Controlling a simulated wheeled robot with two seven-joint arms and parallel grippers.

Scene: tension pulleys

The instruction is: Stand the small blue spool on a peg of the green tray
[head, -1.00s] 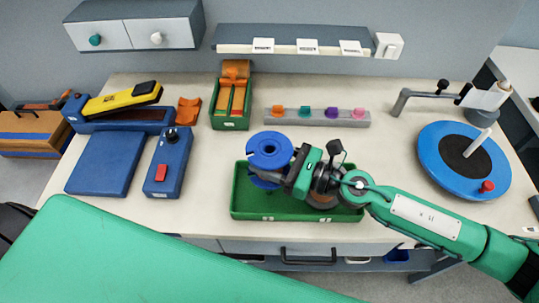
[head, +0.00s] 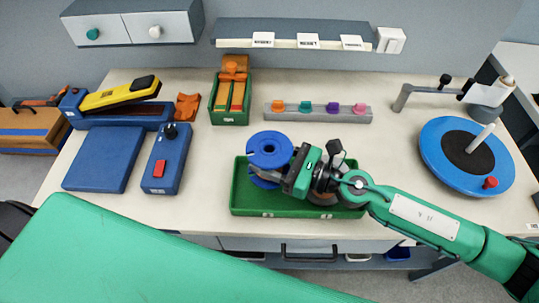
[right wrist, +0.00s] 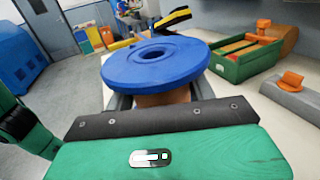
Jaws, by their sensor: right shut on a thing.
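The small blue spool (head: 262,160) is upright, its wide round flange with a central hole facing up, at the left part of the green tray (head: 290,212). My right gripper (head: 284,180) comes in from the right and is shut on the spool below its upper flange. The spool's blue flange (right wrist: 165,70) also shows in the right wrist view, with a brownish core under it. The spool's lower end and any peg beneath it are hidden, so I cannot tell whether it is on a peg. My left gripper is not in view.
Behind the tray is a grey bar (head: 320,114) with several coloured knobs. A green box (head: 230,118) with orange parts stands at the back. A blue control box (head: 166,160) is left of the tray. A big blue disc (head: 440,150) is at right.

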